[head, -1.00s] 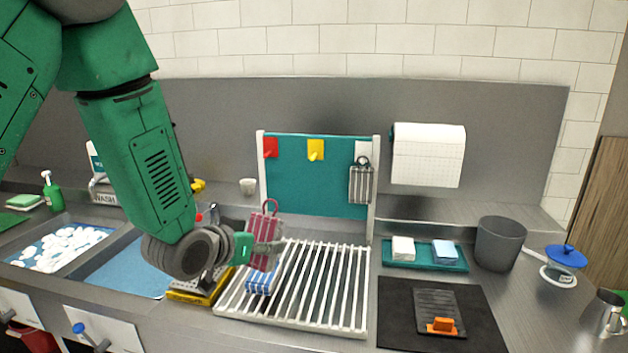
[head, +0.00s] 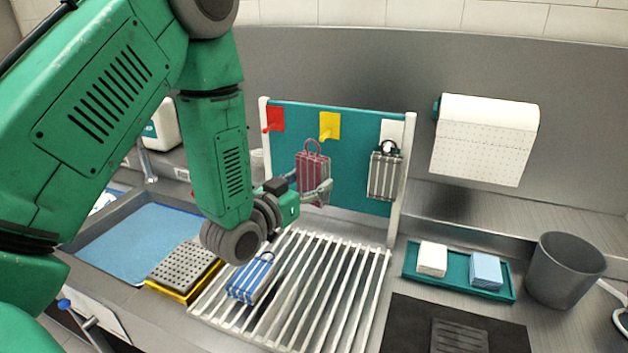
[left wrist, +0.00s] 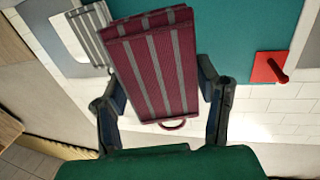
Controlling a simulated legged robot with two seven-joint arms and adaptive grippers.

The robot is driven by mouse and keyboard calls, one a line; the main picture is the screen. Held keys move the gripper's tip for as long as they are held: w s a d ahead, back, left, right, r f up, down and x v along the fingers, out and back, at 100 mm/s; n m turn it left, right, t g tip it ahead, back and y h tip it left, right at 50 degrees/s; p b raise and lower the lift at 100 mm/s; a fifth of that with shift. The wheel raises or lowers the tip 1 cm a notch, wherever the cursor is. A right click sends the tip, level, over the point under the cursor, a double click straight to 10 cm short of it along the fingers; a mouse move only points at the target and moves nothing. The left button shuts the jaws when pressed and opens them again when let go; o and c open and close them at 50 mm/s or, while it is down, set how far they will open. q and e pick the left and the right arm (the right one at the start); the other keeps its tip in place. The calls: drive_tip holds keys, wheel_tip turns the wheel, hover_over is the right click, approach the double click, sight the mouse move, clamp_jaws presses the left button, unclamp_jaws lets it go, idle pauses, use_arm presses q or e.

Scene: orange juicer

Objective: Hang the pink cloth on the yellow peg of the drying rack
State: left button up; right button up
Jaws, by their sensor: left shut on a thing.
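The pink cloth (head: 312,170), dark pink with grey stripes and a loop at its top, hangs upright from my left gripper (head: 318,192). In the left wrist view the cloth (left wrist: 160,60) lies between the two fingers of the left gripper (left wrist: 163,88), which is shut on it. The yellow peg (head: 329,126) is on the teal board of the drying rack (head: 346,160). The cloth's loop is just below and slightly left of the yellow peg in the head view, apart from it. The cloth hides the yellow peg in the wrist view. My right gripper is out of view.
A red peg (head: 274,120) is left of the yellow one. A grey striped cloth (head: 385,175) hangs on the white peg at right. A blue striped cloth (head: 250,278) lies on the white slatted grid (head: 315,290). A teal tray (head: 412,262) stands at right.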

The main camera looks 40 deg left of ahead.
sight(332, 161)
use_arm(q)
drive_tip(key=shift+w+a+f, duration=0.2)
drive_tip(key=shift+w+a, duration=0.3)
drive_tip(key=shift+w, duration=0.9)
drive_tip(key=shift+w+a+f, duration=0.15)
drive_tip(key=shift+w+a, duration=0.3)
drive_tip(key=shift+w, duration=0.9)
drive_tip(key=shift+w+a+f, duration=0.2)
drive_tip(key=shift+w+a, duration=0.3)
drive_tip(key=shift+w, duration=0.9)
drive_tip(key=shift+w+d+f+b, duration=0.1)
drive_tip(key=shift+w+f+b, duration=0.1)
drive_tip(key=shift+w+b, duration=0.5)
drive_tip(key=o, duration=1.3)
drive_tip(key=shift+w+a, duration=0.1)
drive_tip(key=shift+a, duration=0.1)
drive_tip(key=shift+f, duration=0.1)
drive_tip(key=s, duration=1.2)
